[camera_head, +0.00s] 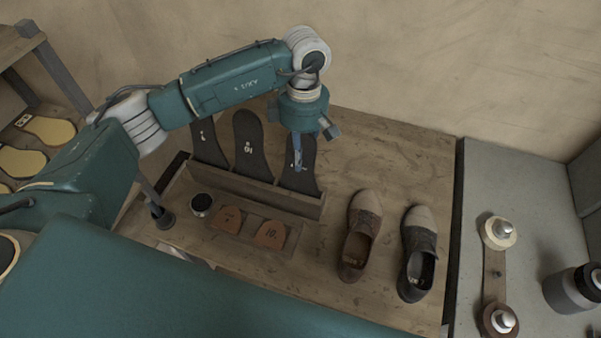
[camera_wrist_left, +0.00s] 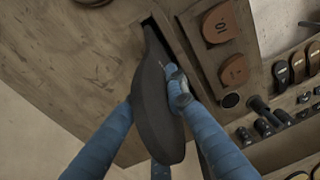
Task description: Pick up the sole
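Three dark soles stand upright in a wooden rack (camera_head: 230,182) on the workbench. They are the left sole (camera_head: 207,150), the middle sole (camera_head: 248,150) marked 10, and the right sole (camera_head: 301,182). My left gripper (camera_head: 298,150) points down at the upper part of the right sole, partly covering it. In the left wrist view this sole (camera_wrist_left: 157,115) rises from the rack slot between the blue fingers (camera_wrist_left: 153,96). One fingertip lies against or just over its face, and another finger passes behind its edge. Whether they grip it is unclear. My right gripper is not in view.
Two brown heel pieces (camera_head: 270,234) lie in front of the rack, beside a small round tin (camera_head: 201,203). A brown shoe (camera_head: 361,228) and a black shoe (camera_head: 416,255) stand to the right. A grey machine table (camera_head: 535,190) adjoins the bench. A wall is close behind.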

